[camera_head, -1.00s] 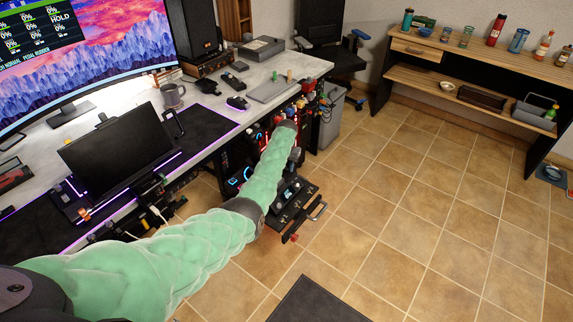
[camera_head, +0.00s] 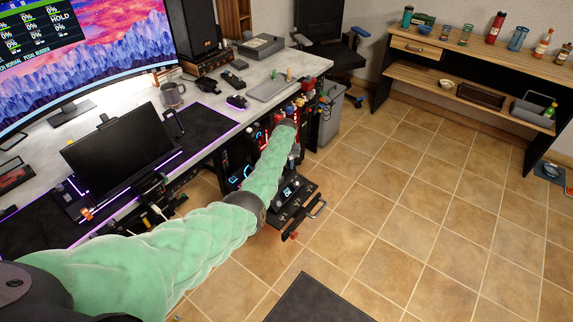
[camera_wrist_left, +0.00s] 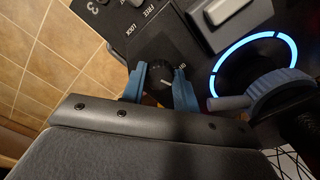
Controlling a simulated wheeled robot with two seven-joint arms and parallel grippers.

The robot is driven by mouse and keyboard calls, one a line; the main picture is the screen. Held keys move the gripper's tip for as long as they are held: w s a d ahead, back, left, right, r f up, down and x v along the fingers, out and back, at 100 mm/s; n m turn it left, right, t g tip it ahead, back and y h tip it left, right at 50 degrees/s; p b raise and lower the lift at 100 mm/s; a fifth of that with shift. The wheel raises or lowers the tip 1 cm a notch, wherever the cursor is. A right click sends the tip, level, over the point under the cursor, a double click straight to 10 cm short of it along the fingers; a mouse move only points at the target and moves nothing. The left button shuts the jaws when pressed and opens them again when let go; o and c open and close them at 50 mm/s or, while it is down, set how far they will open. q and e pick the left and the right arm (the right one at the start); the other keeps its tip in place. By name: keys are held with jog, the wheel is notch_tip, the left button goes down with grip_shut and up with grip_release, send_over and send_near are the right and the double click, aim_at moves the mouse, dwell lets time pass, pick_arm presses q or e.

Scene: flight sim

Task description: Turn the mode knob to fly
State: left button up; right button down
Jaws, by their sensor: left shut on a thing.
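In the left wrist view, a small round black knob (camera_wrist_left: 148,78) with a short white mark sits on a dark panel. The white mark points toward the lower right of that picture. My left gripper (camera_wrist_left: 158,84) has its two blue fingertips on either side of the knob and is shut on it. My right gripper is not in view.
Near the knob are a ring-lit blue dial (camera_wrist_left: 254,62), a blue-grey ridged wheel (camera_wrist_left: 280,95) and a pale grip (camera_wrist_left: 222,10). A black control unit with a small display (camera_head: 290,190) stands beside my arm. The tiled floor (camera_head: 410,200) to the right is clear.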

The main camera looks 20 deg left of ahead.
aim_at(287, 166)
pick_arm(q)
jog(key=o, duration=1)
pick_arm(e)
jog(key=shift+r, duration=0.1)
pick_arm(q)
jog(key=shift+r, duration=0.1)
notch_tip(287, 166, up, 6)
jog(key=shift+r, duration=0.8)
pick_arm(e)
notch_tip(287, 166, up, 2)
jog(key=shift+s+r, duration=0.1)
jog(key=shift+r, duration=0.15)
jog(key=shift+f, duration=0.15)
pick_arm(q)
jog(key=shift+w, duration=0.1)
